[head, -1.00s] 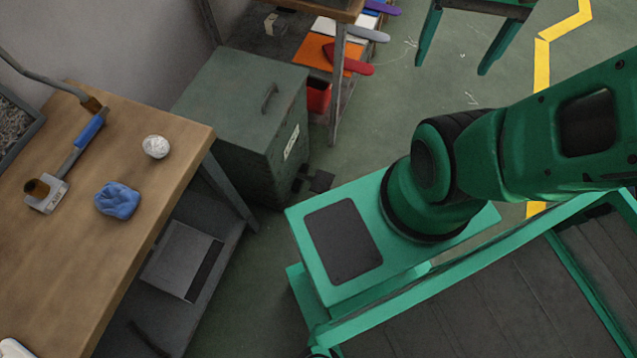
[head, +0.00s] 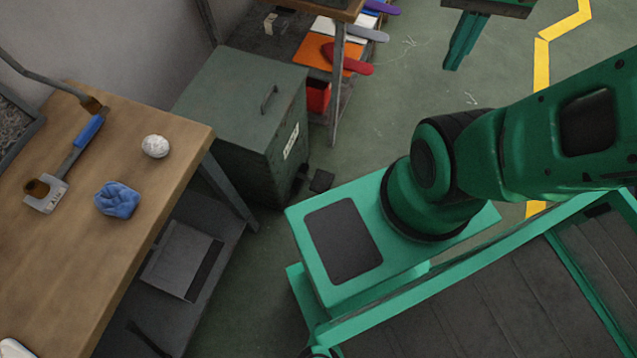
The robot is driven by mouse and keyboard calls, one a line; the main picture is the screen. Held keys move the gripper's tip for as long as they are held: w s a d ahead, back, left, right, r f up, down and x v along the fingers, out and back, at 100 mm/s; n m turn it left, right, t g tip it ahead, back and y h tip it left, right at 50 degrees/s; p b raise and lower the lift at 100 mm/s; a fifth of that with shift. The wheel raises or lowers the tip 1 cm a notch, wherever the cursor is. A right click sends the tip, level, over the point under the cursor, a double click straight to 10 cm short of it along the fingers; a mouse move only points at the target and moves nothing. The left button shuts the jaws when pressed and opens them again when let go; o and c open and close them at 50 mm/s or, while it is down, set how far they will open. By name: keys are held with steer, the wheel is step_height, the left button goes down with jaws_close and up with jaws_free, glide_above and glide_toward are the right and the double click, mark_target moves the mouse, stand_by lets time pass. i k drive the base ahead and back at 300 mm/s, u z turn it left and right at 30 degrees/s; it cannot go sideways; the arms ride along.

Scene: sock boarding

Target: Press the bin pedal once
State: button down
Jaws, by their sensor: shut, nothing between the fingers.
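The bin (head: 222,160) is a dark grey-green box with a flat lid and a handle on the lid, standing on the floor beyond the wooden bench. Its lid is down. The small dark pedal (head: 321,181) sticks out low at the foot of its front, close to my green base. My gripper (head: 452,66) is at the top edge of the picture, right of centre, with its green fingers together and nothing between them. It is well apart from the bin and pedal.
The wooden bench (head: 90,255) at left holds a blue crumpled cloth (head: 117,200), a white ball (head: 155,146) and a blue-handled tool (head: 88,130). A shelf with coloured sock boards (head: 347,58) and a red container (head: 317,97) stand behind the bin. Open floor (head: 400,110) lies right of them.

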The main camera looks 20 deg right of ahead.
mark_target(321, 181)
steer(key=z, duration=0.75)
steer(key=k, duration=1.1)
steer(key=u, duration=1)
steer(key=i, duration=0.55)
